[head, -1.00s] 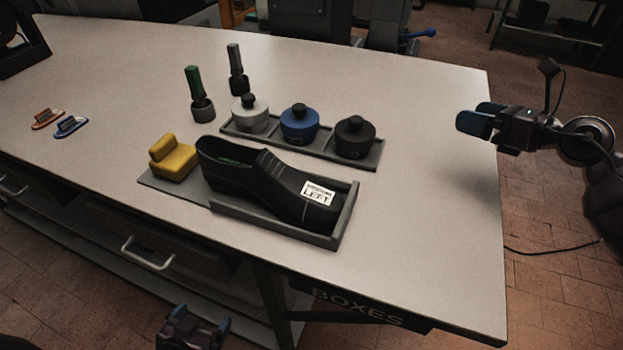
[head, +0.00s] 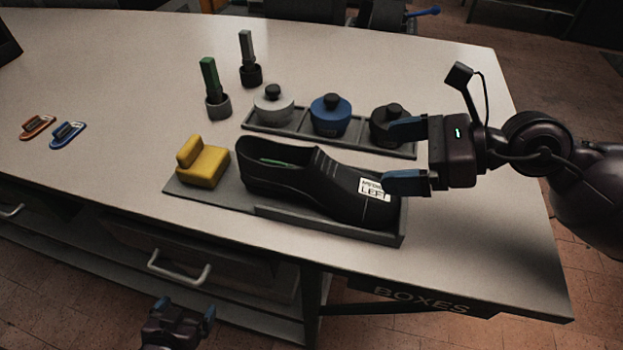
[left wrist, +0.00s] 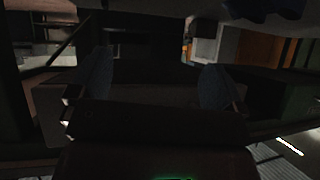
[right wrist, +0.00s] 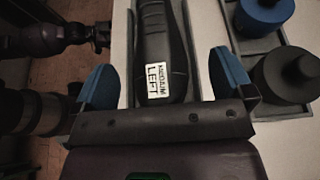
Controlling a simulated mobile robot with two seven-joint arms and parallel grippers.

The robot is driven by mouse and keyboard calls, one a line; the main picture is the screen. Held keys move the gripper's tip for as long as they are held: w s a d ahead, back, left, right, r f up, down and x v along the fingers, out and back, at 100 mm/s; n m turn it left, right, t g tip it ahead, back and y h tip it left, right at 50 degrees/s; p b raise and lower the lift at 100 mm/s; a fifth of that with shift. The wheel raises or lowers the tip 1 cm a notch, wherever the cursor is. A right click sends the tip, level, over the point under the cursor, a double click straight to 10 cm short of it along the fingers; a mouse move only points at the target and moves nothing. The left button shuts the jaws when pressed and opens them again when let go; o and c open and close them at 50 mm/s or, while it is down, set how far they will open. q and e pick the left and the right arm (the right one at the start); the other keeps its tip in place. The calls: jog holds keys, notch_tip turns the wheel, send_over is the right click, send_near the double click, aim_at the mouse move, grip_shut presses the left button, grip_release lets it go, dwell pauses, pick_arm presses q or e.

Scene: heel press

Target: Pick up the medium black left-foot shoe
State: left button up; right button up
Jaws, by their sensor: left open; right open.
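The black shoe (head: 310,180) lies in a grey tray (head: 330,228) on the table, toe to the right. Its white label reads LEFT, with a smaller line above that is hard to read in the head view. My right gripper (head: 408,156) is open and empty at the toe end, its fingers pointing left. In the right wrist view the shoe's toe (right wrist: 163,50) lies ahead, between the lines of the open fingers (right wrist: 168,82). My left gripper (head: 180,312) is open and empty, low in front of the table. The left wrist view is dark and shows no shoe.
A yellow block (head: 203,163) sits at the tray's left end. Behind the shoe a rack (head: 290,137) holds white, blue (head: 330,115) and black (head: 388,128) lidded pots. Two brushes (head: 215,90) stand behind. Orange and blue (head: 68,134) items lie left. The table's left is mostly clear.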

aim_at(327, 163)
jog(key=x, duration=0.5)
jog(key=shift+a, duration=0.15)
jog(key=x, duration=0.4)
jog(key=shift+s+a+r+p, duration=0.2)
jog(key=shift+s+a+p, duration=0.15)
jog(key=shift+a+p, duration=0.05)
jog(key=shift+w+a+f, duration=0.1)
jog(key=shift+a+f, duration=0.1)
jog(key=shift+a, duration=0.15)
jog(key=c, duration=1.6)
